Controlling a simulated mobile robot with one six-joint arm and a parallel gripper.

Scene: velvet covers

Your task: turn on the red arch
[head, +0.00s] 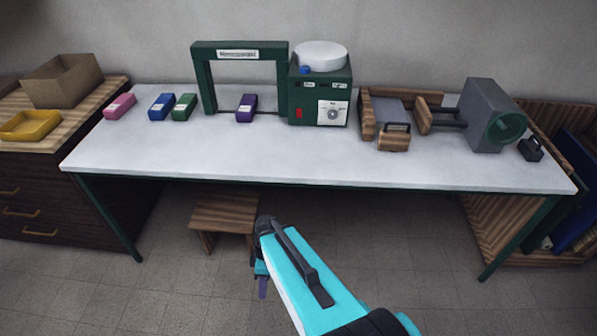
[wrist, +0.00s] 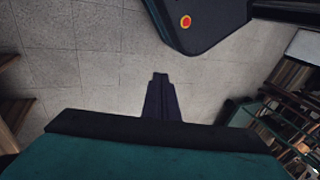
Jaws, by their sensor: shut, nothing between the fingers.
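A dark green arch (head: 240,47) with a white label stands on the white worktop at its back, left of centre. I see no red arch. A green control box (head: 305,90) adjoins its right leg, with a red switch (head: 299,113), a dial (head: 333,114) and a blue knob (head: 305,70). A purple block (head: 246,107) sits under the arch. My gripper (head: 262,288) is low in front of the table, well apart from the box. In the wrist view my gripper (wrist: 160,78) is shut and empty, over the floor.
Pink, blue and green blocks lie left of the arch on the worktop (head: 400,170). A wooden stool (head: 224,212) is under the table. The worktop's front strip is clear.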

